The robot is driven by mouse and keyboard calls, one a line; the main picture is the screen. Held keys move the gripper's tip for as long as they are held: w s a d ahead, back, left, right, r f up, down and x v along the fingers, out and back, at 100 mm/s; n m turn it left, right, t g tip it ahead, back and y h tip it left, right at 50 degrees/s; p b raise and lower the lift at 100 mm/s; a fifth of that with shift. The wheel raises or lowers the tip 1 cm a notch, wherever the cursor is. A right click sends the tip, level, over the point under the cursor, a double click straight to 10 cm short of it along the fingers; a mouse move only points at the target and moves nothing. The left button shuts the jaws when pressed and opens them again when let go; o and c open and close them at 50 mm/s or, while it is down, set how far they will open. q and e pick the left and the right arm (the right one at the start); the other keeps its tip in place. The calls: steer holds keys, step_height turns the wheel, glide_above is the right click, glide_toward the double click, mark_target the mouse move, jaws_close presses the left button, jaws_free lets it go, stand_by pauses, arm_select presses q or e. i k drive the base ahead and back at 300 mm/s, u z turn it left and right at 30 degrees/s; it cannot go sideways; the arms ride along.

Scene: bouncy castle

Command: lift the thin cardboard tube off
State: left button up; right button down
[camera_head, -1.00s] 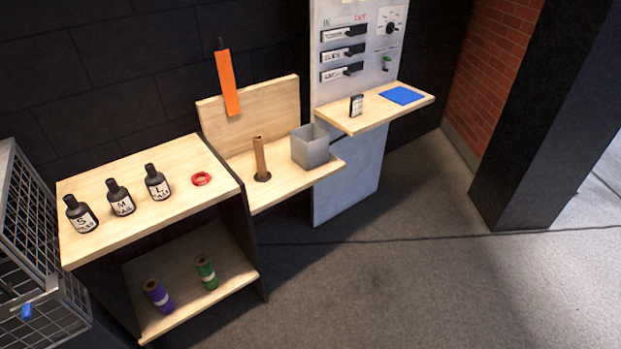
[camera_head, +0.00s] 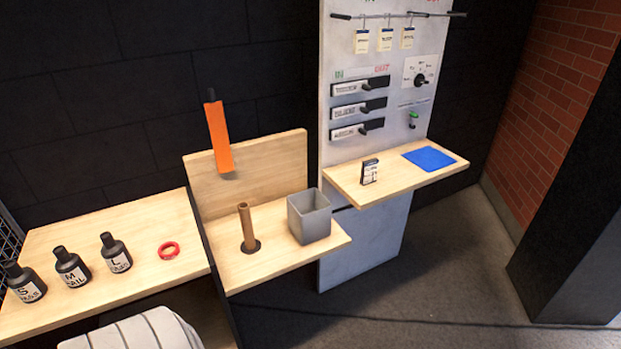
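The thin cardboard tube (camera_head: 246,226) is brown and stands upright on the middle wooden shelf (camera_head: 275,261). Its foot is at a dark round base (camera_head: 251,247), and I cannot tell whether it sits in it or around a peg. Its top end is free and nothing touches it. Neither of my grippers shows in the view. A white ribbed rounded part shows at the bottom left edge and hides some of the area below the left shelf.
A grey open box (camera_head: 309,222) stands right of the tube. Left are several black bottles (camera_head: 115,254) and a red ring (camera_head: 169,250). Right, a shelf (camera_head: 398,184) holds a blue sheet (camera_head: 430,159) and a small dark-and-white item (camera_head: 369,172).

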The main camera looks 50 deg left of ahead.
mark_target(243, 211)
steer(key=z, duration=0.05)
steer(key=i, duration=1.3)
steer(key=u, duration=0.85)
steer(key=i, duration=0.8)
steer(key=u, duration=0.8)
